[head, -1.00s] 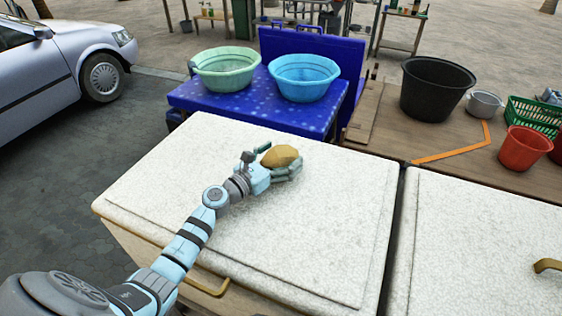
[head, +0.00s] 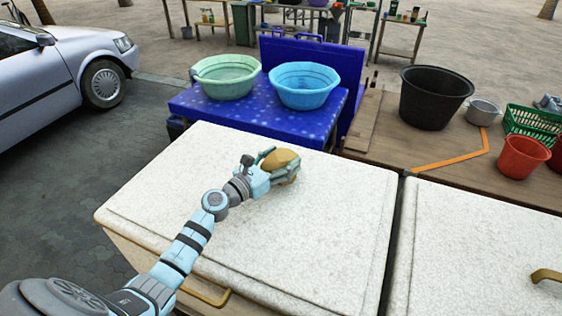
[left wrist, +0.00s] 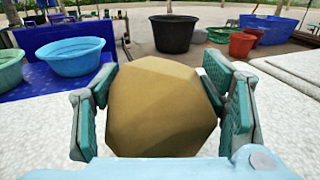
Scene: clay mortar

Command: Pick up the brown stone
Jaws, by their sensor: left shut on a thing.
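The brown stone (head: 279,159) is a faceted tan lump over the far part of the white chest lid (head: 200,225). My left gripper (head: 280,165) is shut on the stone, with one finger on each side of it. In the left wrist view the stone (left wrist: 160,108) fills the space between the two teal-padded fingers (left wrist: 158,115). I cannot tell whether the stone's underside touches the lid. My right gripper is not in view.
A blue table (head: 245,122) behind the lid bears a green basin (head: 226,80) and a blue basin (head: 304,88). A black tub (head: 434,95), a grey pot (head: 483,111) and a red bucket (head: 522,155) stand at the right. The lid around the gripper is clear.

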